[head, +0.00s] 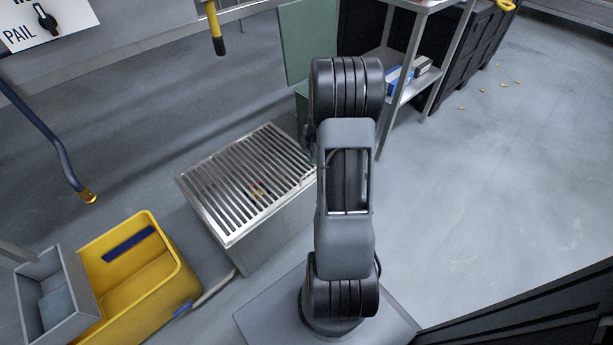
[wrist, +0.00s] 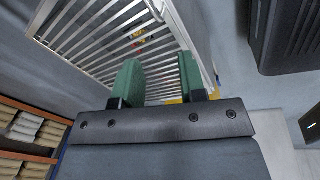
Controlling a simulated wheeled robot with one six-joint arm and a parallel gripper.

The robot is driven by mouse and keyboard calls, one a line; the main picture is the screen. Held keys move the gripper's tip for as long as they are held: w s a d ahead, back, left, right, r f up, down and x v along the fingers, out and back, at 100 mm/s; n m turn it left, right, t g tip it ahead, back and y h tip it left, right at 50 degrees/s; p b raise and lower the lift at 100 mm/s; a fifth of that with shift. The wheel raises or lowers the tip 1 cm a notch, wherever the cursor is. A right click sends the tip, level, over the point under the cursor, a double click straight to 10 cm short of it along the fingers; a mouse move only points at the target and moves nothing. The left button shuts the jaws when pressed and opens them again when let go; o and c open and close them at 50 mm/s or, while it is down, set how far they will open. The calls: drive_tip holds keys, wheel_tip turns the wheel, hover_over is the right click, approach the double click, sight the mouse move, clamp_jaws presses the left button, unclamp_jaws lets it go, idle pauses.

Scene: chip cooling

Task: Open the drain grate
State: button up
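The drain grate (head: 222,190) is a slatted metal panel lying flat on top of a grey metal box, left of my arm in the head view. Small red and yellow bits show at its middle; I cannot tell if they lie on or under the slats. The grate also fills the upper left of the wrist view (wrist: 88,38). My gripper (wrist: 160,78) has two green fingers spread apart with nothing between them. In the wrist view the fingers overlap the grate's edge area; I cannot tell if they touch it. The arm hides the gripper in the head view.
A yellow bucket (head: 172,277) and a grey bin (head: 76,270) stand at lower left. A hose with a brass end (head: 60,155) hangs at left. A shelf cart (head: 412,60) with small boxes stands behind my arm. The floor (head: 500,180) at right is mostly clear, with scattered yellow chips.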

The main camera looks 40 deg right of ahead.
sight(306, 174)
drive_tip(key=w+f+n+b, duration=0.1)
drive_tip(key=f, duration=0.3)
drive_tip(key=w+f+n+b, duration=0.1)
drive_tip(key=f+n+b, duration=0.1)
drive_tip(key=f, duration=0.2)
drive_tip(key=w+f+n+b, duration=0.1)
drive_tip(key=f, duration=0.4)
drive_tip(key=shift+w+f, duration=0.1)
drive_tip(key=shift+w, duration=0.05)
clamp_jaws()
idle(0.4)
